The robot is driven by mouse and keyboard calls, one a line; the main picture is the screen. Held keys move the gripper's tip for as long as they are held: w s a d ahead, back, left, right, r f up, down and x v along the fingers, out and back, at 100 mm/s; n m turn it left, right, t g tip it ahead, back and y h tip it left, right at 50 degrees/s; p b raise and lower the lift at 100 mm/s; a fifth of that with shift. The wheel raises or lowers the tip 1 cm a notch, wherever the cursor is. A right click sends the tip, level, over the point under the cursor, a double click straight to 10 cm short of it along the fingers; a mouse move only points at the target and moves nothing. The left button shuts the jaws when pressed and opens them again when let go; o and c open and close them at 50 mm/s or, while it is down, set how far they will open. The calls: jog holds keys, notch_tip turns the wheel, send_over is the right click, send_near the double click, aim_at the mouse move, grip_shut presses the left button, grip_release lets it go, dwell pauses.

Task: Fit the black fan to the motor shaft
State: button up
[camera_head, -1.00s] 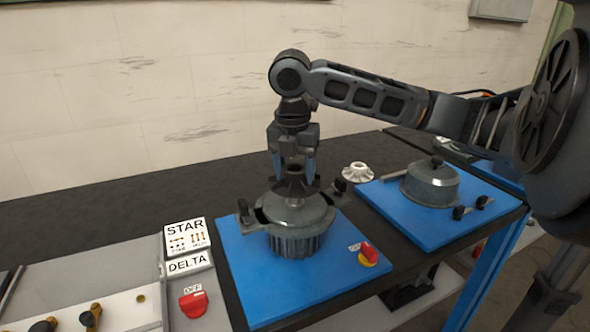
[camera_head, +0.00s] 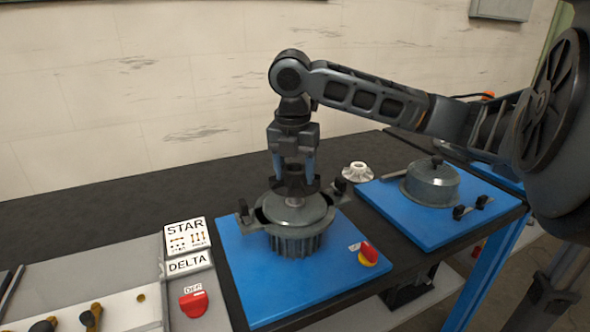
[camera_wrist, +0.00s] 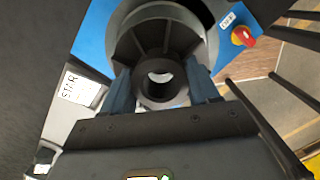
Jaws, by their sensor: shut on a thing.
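My gripper (camera_head: 294,172) points straight down over the motor (camera_head: 296,242), which stands on a blue board. Its blue fingers are shut on the black fan (camera_head: 290,187). In the wrist view the fan (camera_wrist: 139,45) shows its round hub between the two fingers (camera_wrist: 162,88), with a bright spot visible through the bore. In the head view the fan is just above the motor's grey top, around the pale shaft tip (camera_head: 294,202). I cannot tell how far the shaft reaches into the bore.
A white fan-like part (camera_head: 357,172) lies behind the second blue board (camera_head: 400,222), which carries a grey cover (camera_head: 431,183). A red switch (camera_head: 369,253) sits on the motor's board. A STAR/DELTA panel (camera_head: 187,247) stands at left.

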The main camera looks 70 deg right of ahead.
aim_at(295, 187)
jog(key=shift+f+b, duration=1.75)
jog(key=shift+f, duration=0.6)
jog(key=o, duration=1.2)
jog(key=shift+o, duration=0.2)
jog(key=r, duration=0.5)
jog(key=a+r, duration=0.1)
jog(key=r, duration=0.1)
jog(key=shift+r, duration=0.4)
